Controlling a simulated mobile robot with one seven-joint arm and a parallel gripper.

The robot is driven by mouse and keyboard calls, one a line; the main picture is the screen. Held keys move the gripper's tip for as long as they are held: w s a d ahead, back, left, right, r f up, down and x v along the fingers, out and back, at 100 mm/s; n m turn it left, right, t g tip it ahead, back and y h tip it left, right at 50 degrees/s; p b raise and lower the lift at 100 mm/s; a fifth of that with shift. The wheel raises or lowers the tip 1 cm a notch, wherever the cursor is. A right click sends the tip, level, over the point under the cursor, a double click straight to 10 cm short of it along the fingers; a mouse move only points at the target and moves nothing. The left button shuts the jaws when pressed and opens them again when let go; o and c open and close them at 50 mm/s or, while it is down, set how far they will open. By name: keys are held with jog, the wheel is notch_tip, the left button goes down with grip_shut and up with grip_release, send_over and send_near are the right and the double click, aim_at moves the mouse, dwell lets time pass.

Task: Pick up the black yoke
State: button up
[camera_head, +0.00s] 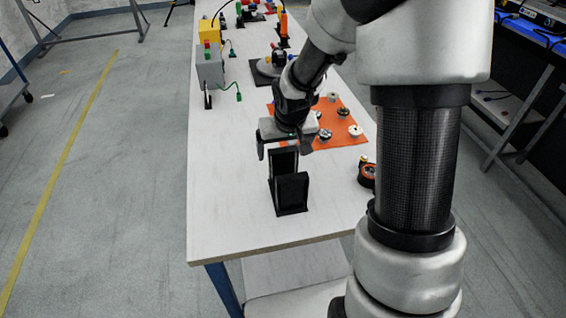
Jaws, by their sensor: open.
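The black yoke (292,190) stands upright on the near part of the white table. It has a flat base and two raised plates, one nearer and one farther from me. My gripper (283,151) is open, with its fingers pointing down, just above and beside the top of the far plate. One finger is to the left of the yoke and the other to its right. I cannot tell whether either finger touches it. Nothing shows between the fingers except perhaps the top of the far plate.
An orange mat (347,126) with several small metal parts lies behind and right of the yoke. A grey box (210,68) and a yellow box (209,31) stand farther back. The table (225,195) is bare left of the yoke.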

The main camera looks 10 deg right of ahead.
jog(key=shift+w+f, duration=0.25)
jog(key=shift+f, duration=0.25)
jog(key=c, duration=1.2)
jog(key=shift+r, duration=0.15)
